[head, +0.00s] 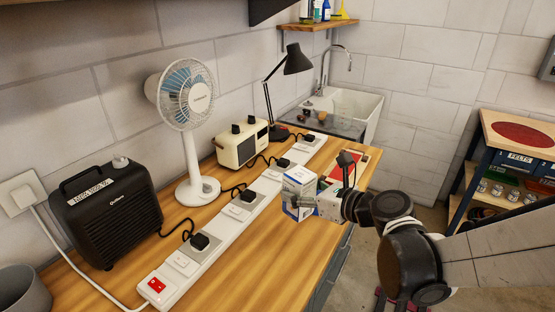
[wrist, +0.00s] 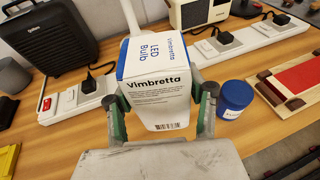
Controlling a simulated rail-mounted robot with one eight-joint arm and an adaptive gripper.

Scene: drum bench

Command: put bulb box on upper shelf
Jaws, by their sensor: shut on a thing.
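The bulb box (head: 298,182) is white and blue. In the wrist view the bulb box (wrist: 158,88) reads "Vimbretta LED Bulb" and sits upright between my fingers. My gripper (head: 304,203) is shut on it, with one green-padded finger on each side in the wrist view (wrist: 160,112). The box is over the right part of the wooden bench, by the power strip. I cannot tell whether its base touches the bench. A wooden wall shelf (head: 318,25) at the top of the head view holds several bottles and a yellow funnel-like thing.
A long white power strip (head: 222,229) with plugs runs along the bench. A fan (head: 185,100), black heater (head: 106,215), cream radio (head: 240,144) and black lamp (head: 296,62) stand behind it. A blue jar (wrist: 235,96) is close right of the box. A trolley (head: 497,128) stands right.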

